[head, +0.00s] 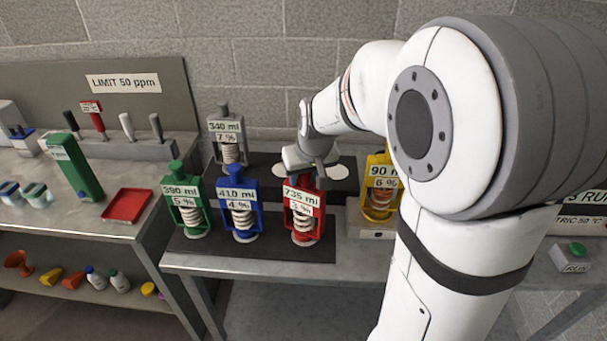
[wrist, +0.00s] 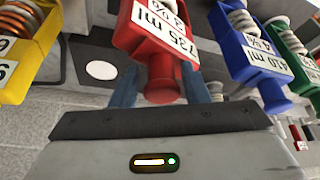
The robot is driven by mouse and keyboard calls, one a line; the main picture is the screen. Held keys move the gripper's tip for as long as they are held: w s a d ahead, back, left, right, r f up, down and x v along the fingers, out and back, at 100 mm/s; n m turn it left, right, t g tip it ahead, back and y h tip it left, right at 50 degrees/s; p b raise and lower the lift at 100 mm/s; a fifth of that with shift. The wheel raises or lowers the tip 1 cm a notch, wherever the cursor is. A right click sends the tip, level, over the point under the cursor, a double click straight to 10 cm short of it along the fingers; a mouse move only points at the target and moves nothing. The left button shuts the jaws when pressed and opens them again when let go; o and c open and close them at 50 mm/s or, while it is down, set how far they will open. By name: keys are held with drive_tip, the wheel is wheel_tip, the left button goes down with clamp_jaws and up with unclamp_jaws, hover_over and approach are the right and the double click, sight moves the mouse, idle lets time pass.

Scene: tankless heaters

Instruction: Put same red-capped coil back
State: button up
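The red-capped coil unit (head: 302,212), labelled 735 ml, stands upright on the front dark mat, at the right end of a row with the green and blue units. My gripper (head: 314,165) is directly above it at its top. In the wrist view the red unit (wrist: 158,38) hangs into the picture from above, its red cap (wrist: 163,90) close to my palm. The blue-grey fingers of my gripper (wrist: 162,88) stand apart on either side of the cap. I cannot tell whether they press on it.
The green unit (head: 187,205) and blue unit (head: 240,208) stand left; the yellow unit (head: 381,187) stands right. A grey unit (head: 228,140) is on the back mat, near a bare white disc (head: 340,172). A red tray (head: 128,205) lies on the left bench.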

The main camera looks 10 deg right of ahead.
drive_tip(key=shift+o, duration=1.1)
drive_tip(key=shift+r, duration=0.5)
drive_tip(key=v, duration=1.1)
drive_tip(key=s+f+g, duration=0.1)
drive_tip(key=s+f, duration=0.3)
drive_tip(key=s, duration=0.4)
drive_tip(key=s+f+g, duration=0.1)
drive_tip(key=s+f, duration=0.4)
drive_tip(key=s, duration=0.4)
drive_tip(key=shift+a+f+m, duration=0.2)
drive_tip(key=shift+a+m, duration=0.15)
drive_tip(key=shift+m, duration=0.05)
